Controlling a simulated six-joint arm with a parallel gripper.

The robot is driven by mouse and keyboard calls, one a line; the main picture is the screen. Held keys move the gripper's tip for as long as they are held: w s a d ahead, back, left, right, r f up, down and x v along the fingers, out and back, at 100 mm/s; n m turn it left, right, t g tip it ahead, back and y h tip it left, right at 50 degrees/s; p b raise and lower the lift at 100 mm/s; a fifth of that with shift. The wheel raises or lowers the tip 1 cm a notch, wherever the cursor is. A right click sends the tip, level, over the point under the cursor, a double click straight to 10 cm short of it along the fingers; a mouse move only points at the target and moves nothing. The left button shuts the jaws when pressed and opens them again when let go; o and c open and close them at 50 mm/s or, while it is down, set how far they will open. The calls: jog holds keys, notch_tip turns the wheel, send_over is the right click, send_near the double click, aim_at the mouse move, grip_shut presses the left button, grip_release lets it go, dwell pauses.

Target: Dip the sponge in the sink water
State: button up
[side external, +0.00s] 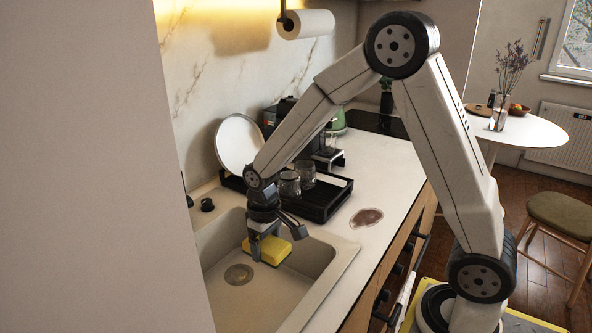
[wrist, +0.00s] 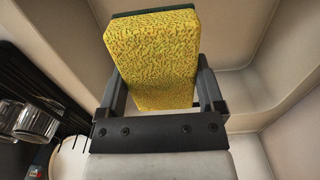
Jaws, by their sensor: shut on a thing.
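The yellow sponge (side external: 269,250) with a dark scouring side is held in my gripper (side external: 268,247) over the sink basin. In the wrist view the sponge (wrist: 152,58) sits between the two dark fingers of my gripper (wrist: 160,90), which are shut on its sides. The beige sink (side external: 322,262) is below and around the sponge, with a round drain (side external: 239,274) in its floor. The sponge appears lowered inside the basin; I cannot tell whether it touches the bottom. No water surface is clearly visible in the sink.
A black dish rack (side external: 325,205) with glasses (side external: 306,175) and a white plate (side external: 239,143) stands behind the sink. A paper towel roll (side external: 308,23) hangs above.

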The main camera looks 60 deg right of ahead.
jog(key=r, duration=0.1)
send_over(218, 303)
jog(key=shift+w, duration=0.1)
dwell(0.5)
jog(key=shift+f, duration=0.15)
jog(key=shift+f, duration=11.45)
notch_tip(218, 303, up, 21)
jog(key=shift+r, duration=0.15)
